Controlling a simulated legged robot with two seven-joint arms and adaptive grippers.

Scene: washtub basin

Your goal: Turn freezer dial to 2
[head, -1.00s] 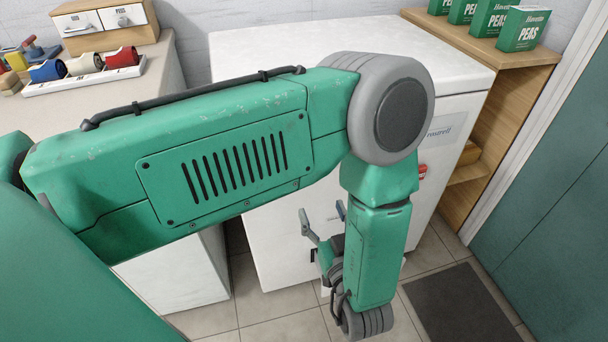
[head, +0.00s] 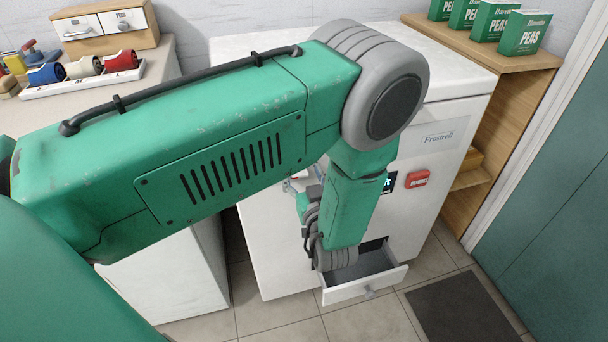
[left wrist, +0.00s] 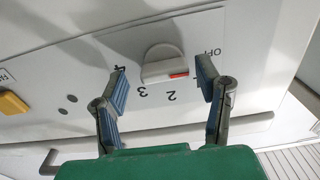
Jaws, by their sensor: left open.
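The freezer dial (left wrist: 163,66) is a white knob on the freezer's white front panel, seen in the left wrist view. Its red mark (left wrist: 179,75) sits at the knob's right end. Printed OFF, 2, 3 and 4 surround it; the area between OFF and 2 is partly covered by a finger. The red mark points towards that area, not at the 2 (left wrist: 172,96). My left gripper (left wrist: 161,77) is open, one finger on each side of the dial, with visible gaps. In the head view my arm hides the dial and most of this gripper. My right gripper is not in view.
The white freezer (head: 455,75) has a red box-like part (head: 417,179) and an open lower drawer (head: 372,276). A wooden shelf (head: 545,62) with green PEAS boxes (head: 525,36) stands at right. A counter (head: 35,116) with coloured rolls is at left. A dark mat (head: 460,308) lies on the floor.

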